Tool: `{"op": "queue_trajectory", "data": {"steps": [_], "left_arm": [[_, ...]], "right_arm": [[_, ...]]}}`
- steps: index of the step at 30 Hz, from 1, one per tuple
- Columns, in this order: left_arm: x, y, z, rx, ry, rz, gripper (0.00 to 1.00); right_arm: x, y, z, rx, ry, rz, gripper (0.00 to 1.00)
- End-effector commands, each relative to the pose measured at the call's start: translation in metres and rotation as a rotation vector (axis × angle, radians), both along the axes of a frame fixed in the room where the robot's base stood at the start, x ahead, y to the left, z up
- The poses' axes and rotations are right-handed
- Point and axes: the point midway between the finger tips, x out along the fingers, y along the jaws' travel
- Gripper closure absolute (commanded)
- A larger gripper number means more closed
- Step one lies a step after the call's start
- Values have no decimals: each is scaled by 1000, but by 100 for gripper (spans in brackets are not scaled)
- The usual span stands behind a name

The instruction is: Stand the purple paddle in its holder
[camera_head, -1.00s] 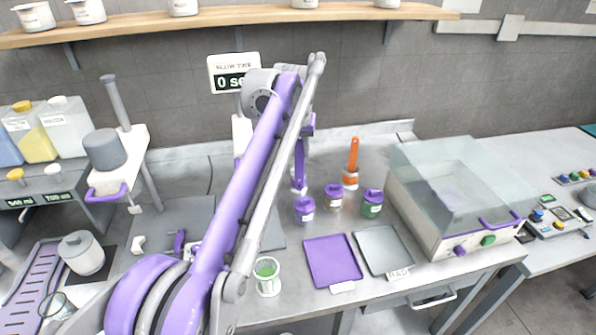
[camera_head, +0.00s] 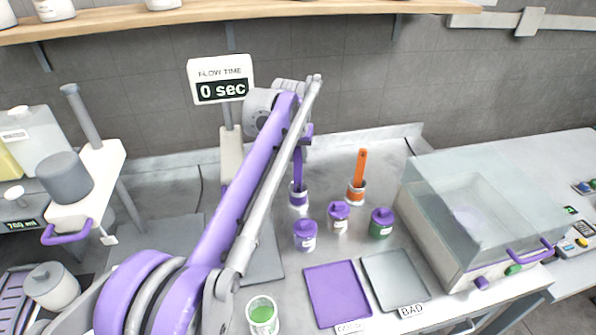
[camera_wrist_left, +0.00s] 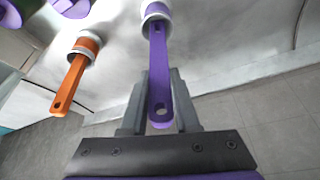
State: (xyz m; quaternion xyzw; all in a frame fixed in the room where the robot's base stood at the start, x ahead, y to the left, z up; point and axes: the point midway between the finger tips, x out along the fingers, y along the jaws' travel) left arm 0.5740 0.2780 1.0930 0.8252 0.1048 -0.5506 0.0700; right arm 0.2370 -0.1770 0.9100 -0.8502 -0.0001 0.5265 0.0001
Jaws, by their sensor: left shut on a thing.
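The purple paddle (camera_head: 298,168) stands upright, handle up, with its lower end at the mouth of a white cup-like holder with a purple band (camera_head: 299,196). In the left wrist view the paddle (camera_wrist_left: 158,62) runs into the ring of the holder (camera_wrist_left: 156,12), and its lower end is hidden there. I cannot tell how deep it sits. My left gripper (camera_head: 302,137) is shut on the upper handle. In the left wrist view its fingers (camera_wrist_left: 160,98) lie on both sides of the handle, near the holed end. My right gripper is not in view.
An orange paddle (camera_head: 361,168) stands in a similar holder (camera_head: 356,192) to the right. Several small lidded jars (camera_head: 305,236) stand in front. A purple tray (camera_head: 336,290), a grey tray (camera_head: 395,280) and a clear-lidded box (camera_head: 480,215) lie further right.

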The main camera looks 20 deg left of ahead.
Motion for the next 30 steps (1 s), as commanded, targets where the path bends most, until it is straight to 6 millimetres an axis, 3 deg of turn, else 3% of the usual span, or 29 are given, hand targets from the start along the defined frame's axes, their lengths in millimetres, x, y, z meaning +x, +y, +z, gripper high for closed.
{"op": "queue_trajectory", "data": {"steps": [9,21,22,26,30], "left_arm": [[0,0,-38,0,0,0,100],[0,0,-42,0,-1,0,100],[0,0,-42,0,-1,0,66],[0,0,-41,0,-1,0,42],[0,0,-41,0,-1,0,41]], "right_arm": [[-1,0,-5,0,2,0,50],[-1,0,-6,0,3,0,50],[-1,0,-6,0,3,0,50],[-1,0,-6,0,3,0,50],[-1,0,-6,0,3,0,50]]}}
